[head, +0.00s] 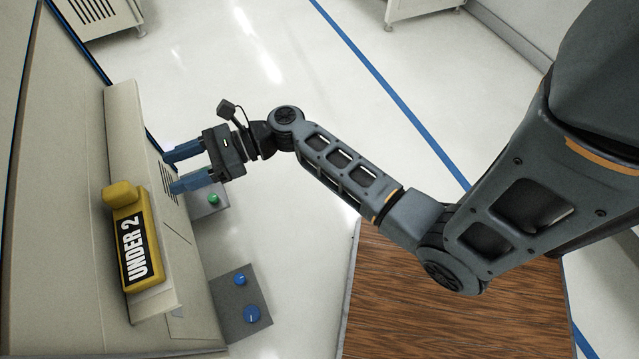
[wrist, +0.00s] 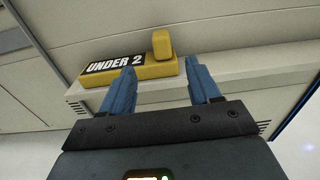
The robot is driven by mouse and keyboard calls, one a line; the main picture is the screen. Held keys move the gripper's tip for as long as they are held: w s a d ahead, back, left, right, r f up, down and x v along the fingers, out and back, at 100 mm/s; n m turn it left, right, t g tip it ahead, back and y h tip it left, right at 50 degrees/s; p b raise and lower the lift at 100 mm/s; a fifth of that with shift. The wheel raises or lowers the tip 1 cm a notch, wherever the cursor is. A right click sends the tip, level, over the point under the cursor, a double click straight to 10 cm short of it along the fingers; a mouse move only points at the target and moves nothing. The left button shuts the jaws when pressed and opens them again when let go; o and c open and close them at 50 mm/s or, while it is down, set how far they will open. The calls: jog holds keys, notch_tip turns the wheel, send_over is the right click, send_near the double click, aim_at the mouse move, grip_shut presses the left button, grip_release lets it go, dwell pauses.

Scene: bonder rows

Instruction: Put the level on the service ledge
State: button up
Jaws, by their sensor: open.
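A yellow bar (head: 126,262) with a black label reading "UNDER 2" lies on a pale ledge (head: 122,130) along the machine's front. A rounded yellow block (head: 122,194) stands at one end of it; I cannot tell whether the two are one piece. No level vial shows, so I cannot tell which is the level. In the wrist view the bar (wrist: 105,72) and the block (wrist: 162,43) are beyond my fingertips, and bare ledge (wrist: 245,76) runs right. My gripper (head: 172,172) is open and empty, its blue fingers pointing at the ledge near the block end.
Below the ledge, a grey control box with a green button (head: 213,199) and another with blue knobs (head: 250,314) stick out from the machine. A wood-topped surface (head: 455,310) lies under my arm. Pale floor with a blue line (head: 390,95) is open behind my arm.

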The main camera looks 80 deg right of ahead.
jog(key=s+a+f+n+g+h, duration=0.2)
jog(key=s+f+n+h, duration=0.25)
jog(key=s, duration=0.45)
jog(key=s+a+f+n+g+h, duration=0.1)
jog(key=s+a+f+n+h, duration=0.1)
jog(key=s+f+n+h, duration=0.45)
jog(key=s+a+r+n+t, duration=0.1)
jog(key=s+r+n, duration=0.6)
jog(key=r, duration=0.4)
jog(key=s+a+r+n+t, duration=0.1)
jog(key=s+r+n+t, duration=0.1)
jog(key=s+r+n, duration=0.6)
notch_tip(320, 180, up, 3)
jog(key=n, duration=0.2)
jog(key=shift+a+r+n+t+y, duration=0.2)
jog(key=shift+a+n+t+y, duration=0.1)
jog(key=shift+a, duration=0.1)
